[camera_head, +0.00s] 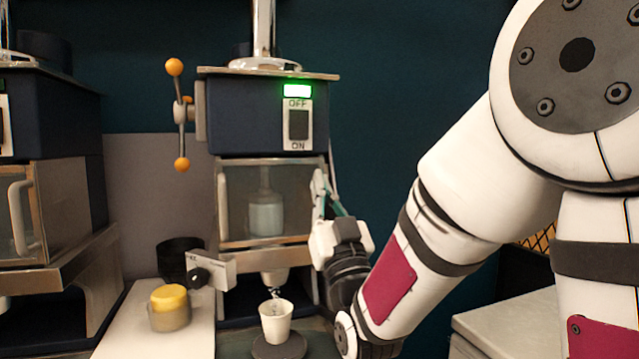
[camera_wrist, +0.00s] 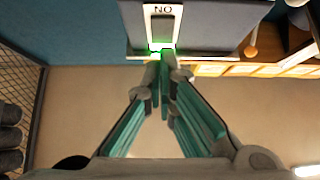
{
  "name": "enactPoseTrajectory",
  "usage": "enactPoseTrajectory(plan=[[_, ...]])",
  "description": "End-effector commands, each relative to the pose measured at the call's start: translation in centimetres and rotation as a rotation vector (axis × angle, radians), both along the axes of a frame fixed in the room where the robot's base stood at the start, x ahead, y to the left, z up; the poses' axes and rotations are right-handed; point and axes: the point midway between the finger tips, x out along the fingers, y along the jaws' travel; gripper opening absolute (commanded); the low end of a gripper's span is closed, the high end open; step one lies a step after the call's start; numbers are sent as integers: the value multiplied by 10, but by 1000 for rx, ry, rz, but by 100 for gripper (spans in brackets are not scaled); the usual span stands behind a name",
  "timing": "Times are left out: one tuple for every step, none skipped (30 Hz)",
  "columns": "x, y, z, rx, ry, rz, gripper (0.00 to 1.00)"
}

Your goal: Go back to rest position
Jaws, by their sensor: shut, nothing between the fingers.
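My gripper (camera_head: 322,190) is shut and empty, with its fingers pointing up at the right edge of the machine's clear front door. In the wrist view the closed fingertips (camera_wrist: 163,75) point at the switch panel (camera_wrist: 163,25), which appears upside down. In the head view the dark blue machine (camera_head: 245,112) has an OFF/ON switch (camera_head: 299,124) with a green light lit above it. I cannot tell whether the fingertips touch the machine. A white paper cup (camera_head: 276,325) stands upright under the spout, on a dark round pad (camera_head: 262,351).
A yellow-lidded jar (camera_head: 170,304) stands on a light board (camera_head: 135,335) at left, near a dark cup (camera_head: 178,258). A second machine (camera_head: 50,120) stands at far left. A grey counter (camera_head: 510,328) is at right.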

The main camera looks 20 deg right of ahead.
Motion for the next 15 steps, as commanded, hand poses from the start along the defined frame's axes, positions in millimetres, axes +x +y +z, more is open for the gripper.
enactPoseTrajectory(plan=[[0,0,0,0,0,0,0],[0,0,0,0,0,0,0],[0,0,0,0,0,0,0],[0,0,0,0,0,0,0],[0,0,0,0,0,0,0],[0,0,0,0,0,0,0],[0,0,0,0,0,0,0],[0,0,0,0,0,0,0],[0,0,0,0,0,0,0],[0,0,0,0,0,0,0],[0,0,0,0,1,0,0],[0,0,0,-1,4,1,0],[1,1,0,-1,11,0,0],[1,1,0,-3,21,2,0],[3,2,-1,-6,41,2,0]])
